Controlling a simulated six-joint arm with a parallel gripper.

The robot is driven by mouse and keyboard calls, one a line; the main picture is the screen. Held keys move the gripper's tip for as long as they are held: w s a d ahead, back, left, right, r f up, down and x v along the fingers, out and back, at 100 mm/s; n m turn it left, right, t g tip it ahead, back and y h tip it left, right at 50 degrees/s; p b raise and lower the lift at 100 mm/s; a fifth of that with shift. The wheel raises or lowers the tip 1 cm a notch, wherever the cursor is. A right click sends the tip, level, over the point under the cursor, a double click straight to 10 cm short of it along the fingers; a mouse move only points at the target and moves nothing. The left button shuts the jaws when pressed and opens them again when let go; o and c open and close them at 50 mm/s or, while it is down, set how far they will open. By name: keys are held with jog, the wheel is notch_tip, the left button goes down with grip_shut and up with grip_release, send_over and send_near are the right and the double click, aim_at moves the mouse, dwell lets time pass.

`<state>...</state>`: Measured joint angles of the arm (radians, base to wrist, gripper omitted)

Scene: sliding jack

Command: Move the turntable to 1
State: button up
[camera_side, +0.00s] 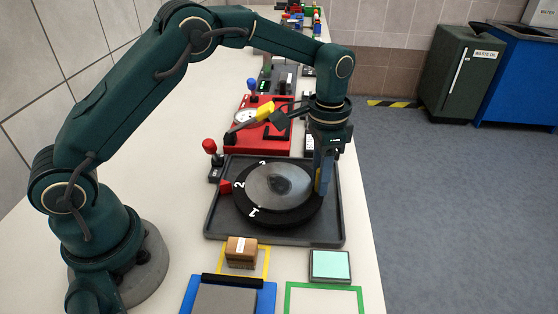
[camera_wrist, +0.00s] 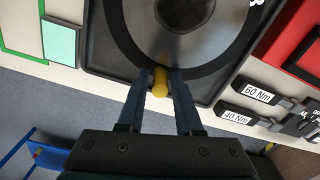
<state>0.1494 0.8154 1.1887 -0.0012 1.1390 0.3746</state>
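The turntable (camera_side: 249,211) is a round black disc with a grey metal top, set in a dark tray (camera_side: 222,229). A red pointer (camera_side: 225,187) on the left is beside the 2. The 1 is toward the near side. A yellow peg (camera_wrist: 160,83) stands at the disc's right edge in the side view. My gripper (camera_side: 324,180) points down there, with its fingers on both sides of the peg. In the wrist view the peg fills the gap between the fingertips.
Behind the tray stand a red panel (camera_side: 247,139) with a gauge and yellow-handled lever, and a red-knobbed lever (camera_side: 210,147). In front lie a brown block (camera_side: 240,250), a mint-topped block (camera_side: 330,265), and blue and green frames. The floor right of the table is open.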

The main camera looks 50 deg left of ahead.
grip_shut()
dwell(1.4)
